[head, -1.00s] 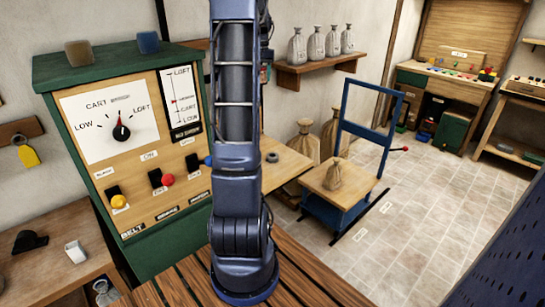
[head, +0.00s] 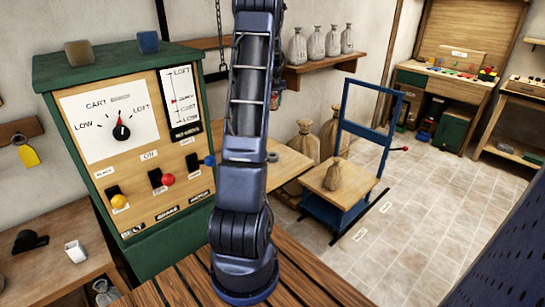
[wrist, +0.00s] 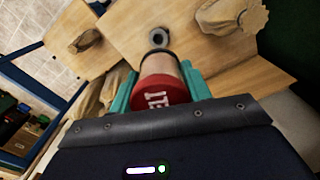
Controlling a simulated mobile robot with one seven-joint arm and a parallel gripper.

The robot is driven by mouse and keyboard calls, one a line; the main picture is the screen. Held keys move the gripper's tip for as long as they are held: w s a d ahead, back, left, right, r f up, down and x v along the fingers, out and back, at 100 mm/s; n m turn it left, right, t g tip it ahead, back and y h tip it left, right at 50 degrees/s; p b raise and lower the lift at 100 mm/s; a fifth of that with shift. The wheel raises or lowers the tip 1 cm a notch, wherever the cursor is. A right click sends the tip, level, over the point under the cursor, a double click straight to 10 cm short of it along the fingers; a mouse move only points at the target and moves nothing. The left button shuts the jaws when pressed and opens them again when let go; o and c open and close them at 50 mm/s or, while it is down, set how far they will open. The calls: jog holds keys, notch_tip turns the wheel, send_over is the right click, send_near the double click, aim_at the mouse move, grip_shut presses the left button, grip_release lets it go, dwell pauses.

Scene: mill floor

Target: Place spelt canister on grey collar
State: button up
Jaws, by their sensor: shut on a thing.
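The spelt canister (wrist: 165,92) has a red end with white lettering and a pale body in the wrist view. My gripper (wrist: 160,86) is shut on it, one teal finger on each side. The grey collar (wrist: 157,37) is a small ring on a wooden table, just beyond the canister's far end in the wrist view. The canister looks apart from it, but the gap is hard to judge. In the head view the collar (head: 272,157) shows just right of my arm, which hides most of the gripper and canister.
Larger sacks (head: 305,145) stand behind. A shelf (head: 320,67) with several grey sacks hangs above. A green control cabinet (head: 135,145) stands left.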

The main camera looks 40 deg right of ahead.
aim_at(273, 155)
jog(key=w+d+f+n, duration=0.1)
jog(key=f, duration=0.8)
jog(key=w+d+f+n, duration=0.1)
jog(key=f, duration=0.9)
jog(key=w+d+f+n, duration=0.1)
jog(key=f+n, duration=0.1)
jog(key=f, duration=0.8)
jog(key=shift+w+f, duration=0.25)
jog(key=shift+w, duration=0.1)
jog(key=shift+f, duration=0.15)
jog(key=o, duration=1.1)
notch_tip(273, 155, up, 12)
jog(key=shift+r, duration=0.2)
